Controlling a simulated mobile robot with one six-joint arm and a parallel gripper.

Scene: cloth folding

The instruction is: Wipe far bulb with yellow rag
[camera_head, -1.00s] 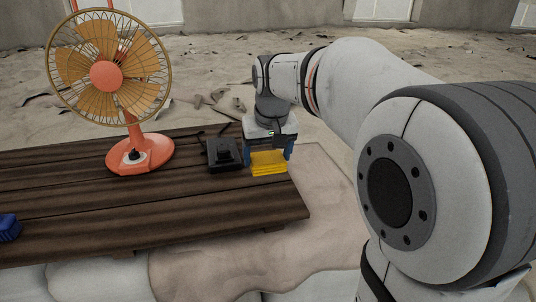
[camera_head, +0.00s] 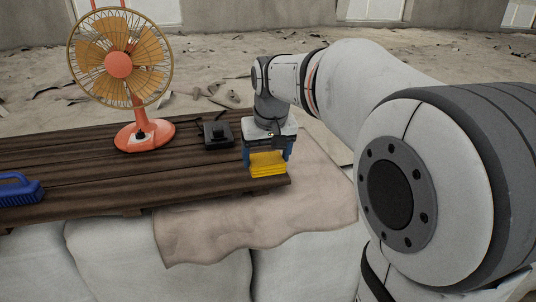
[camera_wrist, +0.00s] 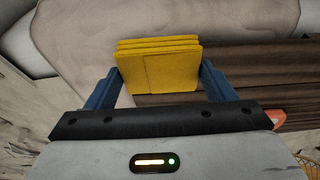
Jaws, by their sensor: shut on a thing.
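The yellow rag (camera_head: 268,164) is a folded, layered stack. My gripper (camera_head: 267,161) is shut on it, with the blue fingers at its two sides. In the head view the rag is at the right end of the dark wooden table, at or just above the top; I cannot tell if it touches. The wrist view shows the rag (camera_wrist: 158,65) between the fingers of my gripper (camera_wrist: 157,80), with its layers stacked. No bulb shows in either view.
An orange fan (camera_head: 119,65) stands on the wooden table (camera_head: 110,178), with a black device (camera_head: 218,135) between it and my gripper. A blue brush (camera_head: 20,190) lies at the left edge. A beige cloth (camera_head: 230,230) hangs in front, over pale padded blocks (camera_head: 105,262).

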